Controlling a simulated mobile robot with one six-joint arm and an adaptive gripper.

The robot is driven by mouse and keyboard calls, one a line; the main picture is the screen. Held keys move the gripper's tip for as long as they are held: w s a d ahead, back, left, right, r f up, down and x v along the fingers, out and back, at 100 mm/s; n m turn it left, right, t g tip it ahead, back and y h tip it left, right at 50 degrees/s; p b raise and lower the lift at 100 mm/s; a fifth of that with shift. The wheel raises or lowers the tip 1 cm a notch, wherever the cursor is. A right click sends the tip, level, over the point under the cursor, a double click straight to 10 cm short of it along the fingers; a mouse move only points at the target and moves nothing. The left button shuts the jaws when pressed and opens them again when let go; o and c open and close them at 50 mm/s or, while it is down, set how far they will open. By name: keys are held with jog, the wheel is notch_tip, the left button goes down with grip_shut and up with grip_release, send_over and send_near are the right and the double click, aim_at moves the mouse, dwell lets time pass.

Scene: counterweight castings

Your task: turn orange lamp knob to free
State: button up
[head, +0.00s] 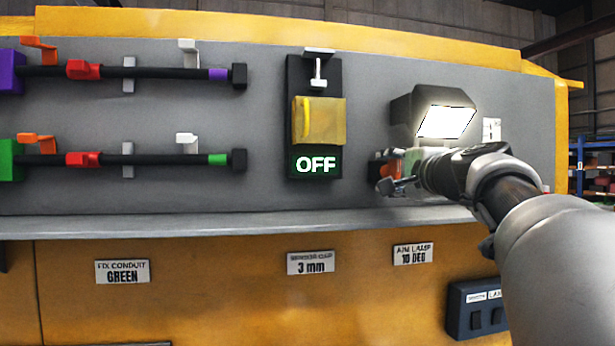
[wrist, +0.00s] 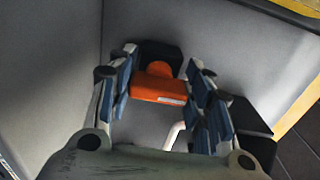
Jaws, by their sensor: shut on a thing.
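The orange lamp knob (wrist: 160,88) shows in the wrist view as an orange bar with a rounded hub, in front of a black block on the grey panel. My gripper (wrist: 165,92) has its blue-padded fingers on either side of it, shut on the knob. In the head view my gripper (head: 396,174) reaches the panel from the right, below the lamp. Part of the orange knob (head: 378,168) shows there at the fingers' left side; the rest is hidden. The lamp (head: 445,120) is lit, with a bright face in a dark housing. I cannot read the knob's setting.
Left of my gripper are a black switch plate with a yellow cover (head: 320,122) and an OFF display (head: 316,165). Two black conduits (head: 150,73) with coloured clips run further left. A grey ledge (head: 250,226) juts out below. A label reads "10 DEG" (head: 414,254).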

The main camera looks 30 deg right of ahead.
dwell(0.3)
jog(key=o, duration=1.1)
jog(key=v, duration=0.7)
jog(key=shift+s+a, duration=0.1)
jog(key=shift+s, duration=0.15)
